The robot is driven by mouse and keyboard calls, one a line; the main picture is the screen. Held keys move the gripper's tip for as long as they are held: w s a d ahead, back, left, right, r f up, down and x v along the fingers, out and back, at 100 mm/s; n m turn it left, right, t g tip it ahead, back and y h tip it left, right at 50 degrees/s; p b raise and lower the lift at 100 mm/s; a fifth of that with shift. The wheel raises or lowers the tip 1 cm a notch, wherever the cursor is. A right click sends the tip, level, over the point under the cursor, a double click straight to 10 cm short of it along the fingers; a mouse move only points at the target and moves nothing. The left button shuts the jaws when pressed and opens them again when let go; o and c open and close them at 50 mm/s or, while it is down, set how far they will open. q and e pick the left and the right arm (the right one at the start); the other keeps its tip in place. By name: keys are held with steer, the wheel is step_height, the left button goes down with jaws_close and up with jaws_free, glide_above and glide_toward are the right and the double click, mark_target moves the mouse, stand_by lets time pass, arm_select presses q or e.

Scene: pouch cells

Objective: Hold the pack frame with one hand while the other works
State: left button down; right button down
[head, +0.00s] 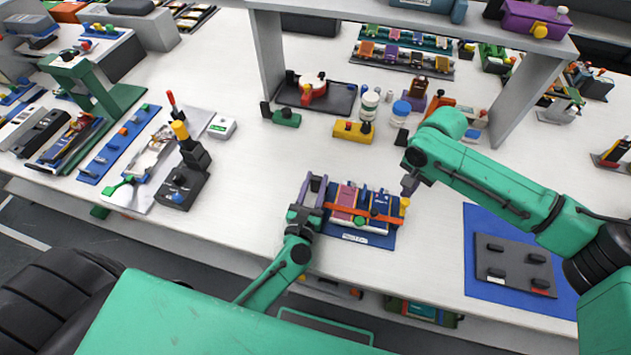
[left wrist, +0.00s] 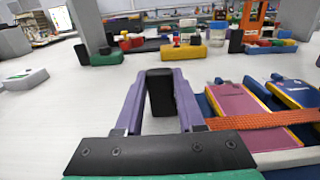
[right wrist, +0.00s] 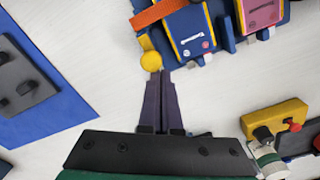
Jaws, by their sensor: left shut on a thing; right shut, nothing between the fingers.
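The pack frame (head: 380,239) is a blue tray with a white label, lying near the table's front edge. A pink pouch cell (head: 347,195) and a blue pouch cell (head: 380,203) lie in it side by side. An orange strap (left wrist: 255,121) crosses over them, with a yellow knob (right wrist: 151,61) at its right end. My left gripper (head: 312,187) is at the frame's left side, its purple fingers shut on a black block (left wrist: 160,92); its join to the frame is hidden. My right gripper (right wrist: 160,74) is shut and empty, fingertips right by the knob; contact is unclear.
A blue mat (head: 481,222) with a grey plate (head: 515,265) lies to the right. A yellow block (head: 353,132), white jars (head: 369,105) and a dark tray (head: 318,97) stand behind the frame. A black tester-like stand (head: 183,185) is at left. White table between is clear.

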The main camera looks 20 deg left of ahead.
mark_target(405, 205)
steer(key=shift+s, duration=1.8)
steer(key=shift+r, duration=0.1)
steer(key=shift+w+r, duration=0.25)
steer(key=shift+r, duration=0.75)
steer(key=shift+w+r, duration=0.3)
steer(key=shift+r, duration=0.65)
steer(key=shift+w+r, duration=0.25)
steer(key=shift+r, duration=0.75)
arm_select(q)
steer(key=shift+c, duration=2.2)
jaws_free()
steer(key=shift+s, duration=0.15)
